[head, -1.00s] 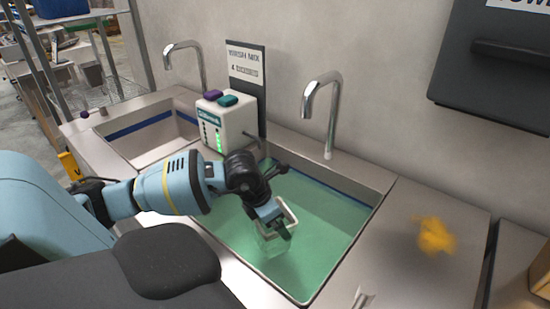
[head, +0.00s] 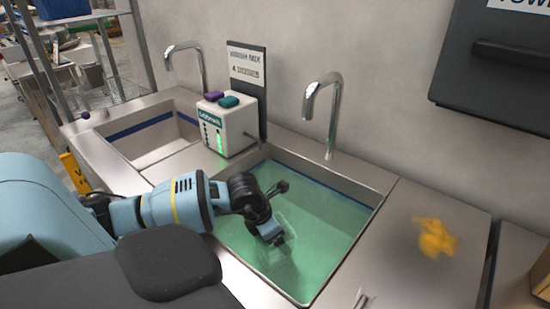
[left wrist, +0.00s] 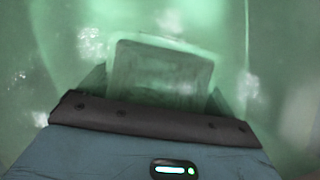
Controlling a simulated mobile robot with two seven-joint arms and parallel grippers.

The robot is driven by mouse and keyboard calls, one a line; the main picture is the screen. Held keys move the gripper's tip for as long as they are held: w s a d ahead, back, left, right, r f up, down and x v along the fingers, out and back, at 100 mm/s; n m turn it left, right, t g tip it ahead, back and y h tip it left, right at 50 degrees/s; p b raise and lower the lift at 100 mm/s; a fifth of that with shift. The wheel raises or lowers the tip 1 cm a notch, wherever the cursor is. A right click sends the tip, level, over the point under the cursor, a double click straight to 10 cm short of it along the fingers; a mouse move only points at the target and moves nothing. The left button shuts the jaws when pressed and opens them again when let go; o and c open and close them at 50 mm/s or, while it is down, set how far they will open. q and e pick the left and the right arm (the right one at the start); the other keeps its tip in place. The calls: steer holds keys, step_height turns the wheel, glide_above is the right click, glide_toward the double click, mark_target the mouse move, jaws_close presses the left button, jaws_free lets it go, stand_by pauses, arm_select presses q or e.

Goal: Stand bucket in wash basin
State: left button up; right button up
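The wash basin (head: 352,246) is a steel sink filled with green water. My left gripper (head: 276,238) reaches down into its near-left part, at the water. The bucket shows only as a faint pale outline beside the gripper in the head view. In the left wrist view the bucket (left wrist: 165,72) is a translucent, rounded rectangular shape under the green water. It sits between my two dark fingers, which meet its left and right sides, so the gripper looks shut on it. The bucket's base and its contact with the basin floor are hidden. My right gripper is not in view.
A white dosing box (head: 226,124) with purple and teal buttons stands behind the basin's left corner. A tall tap (head: 334,115) rises at the back edge. An empty second sink (head: 150,140) lies left.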

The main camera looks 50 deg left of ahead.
arm_select(q)
steer(key=shift+o, duration=0.8)
steer(key=shift+r, duration=0.1)
steer(key=shift+p+v, duration=0.5)
steer(key=shift+v, duration=5.5)
